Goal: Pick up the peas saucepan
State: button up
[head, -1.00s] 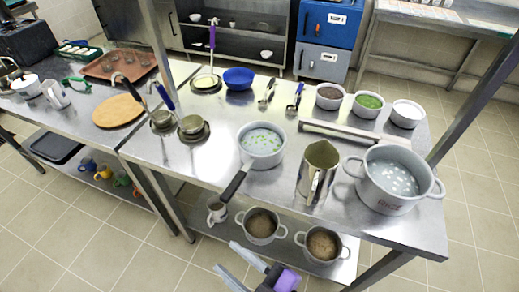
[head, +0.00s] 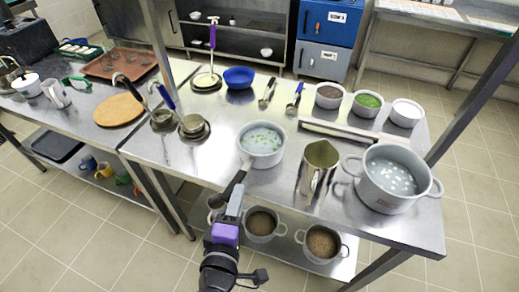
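The peas saucepan (head: 262,158) is a light grey pan with green peas in pale liquid. It stands on the steel table, and its dark handle (head: 237,180) points toward me over the front edge. My gripper (head: 235,197) is at the outer part of this handle, with its grey fingers along and over it. The fingers overlap the handle in this view, so I cannot tell whether they are shut on it.
A metal jug (head: 318,170) and a large two-handled stockpot (head: 388,188) stand right of the saucepan. Ladles on round rests (head: 193,127) are to its left. Pots (head: 261,224) stand on the lower shelf. A flat bar (head: 340,131) lies behind the jug.

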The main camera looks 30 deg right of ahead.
aim_at(240, 178)
jog(key=x, duration=0.2)
jog(key=p+x, duration=0.1)
jog(key=x, duration=0.3)
jog(key=shift+w+a+r, duration=0.15)
jog(key=shift+w+a, duration=0.1)
jog(key=shift+w, duration=0.1)
jog(key=shift+w+d+f, duration=0.2)
jog(key=shift+w+d, duration=0.2)
grip_shut()
dwell(0.7)
jog(key=shift+r, duration=0.1)
